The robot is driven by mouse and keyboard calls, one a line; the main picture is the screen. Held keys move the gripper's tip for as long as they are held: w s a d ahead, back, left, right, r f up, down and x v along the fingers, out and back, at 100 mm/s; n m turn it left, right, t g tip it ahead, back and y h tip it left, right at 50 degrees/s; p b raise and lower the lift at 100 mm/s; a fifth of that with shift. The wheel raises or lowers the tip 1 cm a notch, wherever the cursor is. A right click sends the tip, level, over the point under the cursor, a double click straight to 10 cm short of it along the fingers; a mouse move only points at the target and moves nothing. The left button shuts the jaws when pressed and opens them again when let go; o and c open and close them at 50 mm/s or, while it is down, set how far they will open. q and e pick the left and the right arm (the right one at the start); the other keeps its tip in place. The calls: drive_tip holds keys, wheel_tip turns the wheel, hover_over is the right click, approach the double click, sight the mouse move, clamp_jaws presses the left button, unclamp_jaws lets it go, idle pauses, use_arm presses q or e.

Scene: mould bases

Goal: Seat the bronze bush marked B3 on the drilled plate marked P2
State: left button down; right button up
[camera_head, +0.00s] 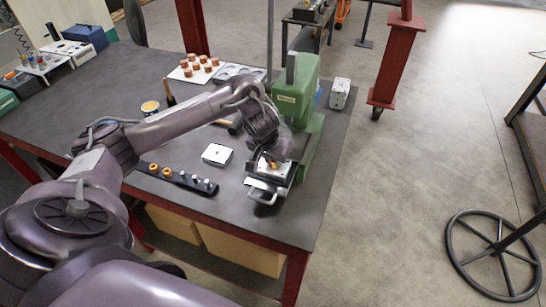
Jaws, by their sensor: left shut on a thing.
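My left arm reaches across the table to the green press (305,95). My left gripper (268,159) points down over the press's bed and is shut on a small bronze bush (271,165), which is mostly hidden by the gripper. Below it is a light plate (284,176) on the press bed; whether the bush touches it I cannot tell. Another pale drilled plate (217,154) lies on the table to the left. A dark rack (200,184) holds bronze bushes (166,172) and silver pieces. The B3 and P2 marks are too small to read. My right gripper is out of view.
A white tray (178,75) with several copper-coloured pieces is at the back. A yellow-rimmed tin (150,108) and a brush (170,97) stand behind my left arm. A metal block (340,93) is right of the press. The table's front left is clear.

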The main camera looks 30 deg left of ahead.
use_arm(q)
drive_tip(key=shift+f, duration=0.1)
drive_tip(key=c, duration=1.1)
unclamp_jaws()
drive_tip(key=shift+c, duration=0.2)
drive_tip(key=shift+s, duration=0.1)
